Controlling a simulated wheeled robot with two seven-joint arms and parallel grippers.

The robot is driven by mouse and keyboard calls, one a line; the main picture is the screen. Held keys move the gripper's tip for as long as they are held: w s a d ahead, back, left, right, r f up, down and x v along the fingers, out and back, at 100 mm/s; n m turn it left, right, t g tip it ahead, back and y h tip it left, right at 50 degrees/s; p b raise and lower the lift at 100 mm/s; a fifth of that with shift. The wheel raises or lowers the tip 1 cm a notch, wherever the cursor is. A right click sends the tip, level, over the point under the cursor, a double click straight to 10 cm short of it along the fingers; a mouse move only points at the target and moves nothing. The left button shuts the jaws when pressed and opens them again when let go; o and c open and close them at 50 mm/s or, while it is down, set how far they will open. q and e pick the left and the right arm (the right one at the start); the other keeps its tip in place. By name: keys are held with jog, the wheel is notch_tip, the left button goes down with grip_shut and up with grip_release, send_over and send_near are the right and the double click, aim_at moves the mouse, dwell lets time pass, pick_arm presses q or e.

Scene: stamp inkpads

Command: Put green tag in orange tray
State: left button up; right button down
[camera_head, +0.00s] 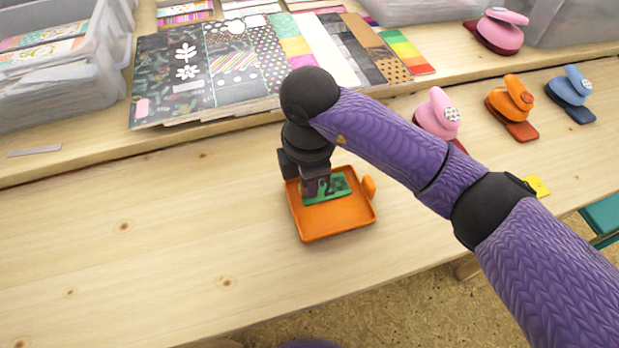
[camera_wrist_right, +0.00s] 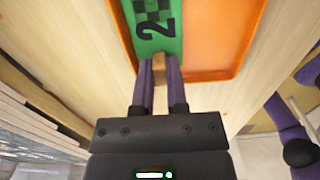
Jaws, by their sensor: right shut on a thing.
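The orange tray (camera_head: 335,220) sits on the wooden table, with a small tab on its right side. The green tag (camera_head: 340,184), with dark markings, shows over the tray's back part. In the right wrist view the tag (camera_wrist_right: 160,45) shows a black "2" and dark squares, and the tray (camera_wrist_right: 215,45) is to its right and below it. My right gripper (camera_head: 312,188) is at the tag's left end, shut on it; its fingertips also show in the right wrist view (camera_wrist_right: 160,75). Whether the tag touches the tray floor I cannot tell. My left gripper is not in view.
Pink (camera_head: 440,116), orange (camera_head: 512,104) and blue (camera_head: 571,92) punches stand right of the tray. Patterned paper sheets (camera_head: 237,70) lie on a raised shelf behind. A clear bin (camera_head: 95,100) is at the left. The table's left front is clear.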

jog(key=c, duration=0.9)
grip_release()
jog(key=shift+f, duration=0.1)
notch_tip(320, 180, up, 12)
jog(key=p, duration=0.6)
